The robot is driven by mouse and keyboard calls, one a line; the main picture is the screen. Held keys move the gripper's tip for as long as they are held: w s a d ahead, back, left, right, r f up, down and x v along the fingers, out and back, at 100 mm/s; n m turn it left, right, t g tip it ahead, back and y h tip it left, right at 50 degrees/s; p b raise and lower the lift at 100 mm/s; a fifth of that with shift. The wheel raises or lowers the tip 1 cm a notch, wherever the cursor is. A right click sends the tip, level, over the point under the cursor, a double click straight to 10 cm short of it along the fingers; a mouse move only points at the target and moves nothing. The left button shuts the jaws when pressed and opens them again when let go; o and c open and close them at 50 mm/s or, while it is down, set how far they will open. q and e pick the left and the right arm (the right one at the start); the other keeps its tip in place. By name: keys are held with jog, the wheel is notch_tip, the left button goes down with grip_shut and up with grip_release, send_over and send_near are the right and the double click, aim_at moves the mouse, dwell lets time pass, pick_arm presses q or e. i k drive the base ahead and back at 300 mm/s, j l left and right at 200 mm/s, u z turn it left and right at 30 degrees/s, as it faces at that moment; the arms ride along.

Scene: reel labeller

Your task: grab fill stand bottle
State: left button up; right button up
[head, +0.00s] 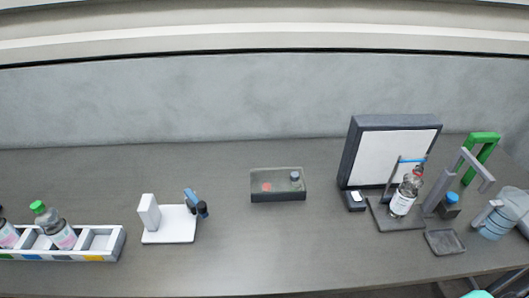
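The bottle on the fill stand (402,203) is clear with a white label and a dark reddish neck. It stands slightly tilted in the picture on the dark base of the fill stand (399,224), at the right of the table in the head view. A thin upright rod with a blue top is beside and partly behind it. The front of the bottle is unobstructed. No gripper is seen near it. My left gripper is not in view. I see no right gripper that I can make out; a teal shape at the bottom right edge is too cut off to identify.
A framed white panel (393,155) stands behind the bottle. Right of it are a grey and green frame (484,139), a small blue-capped bottle (451,200) and a blue-banded container (494,226). A dark tray (445,243) lies in front. A bottle rack (110,243) is far left; the middle front is clear.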

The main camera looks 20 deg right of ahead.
aim_at(406, 193)
jog(key=z, duration=1.7)
jog(key=l, duration=0.4)
jog(key=i+l+u, duration=0.1)
jog(key=l, duration=0.3)
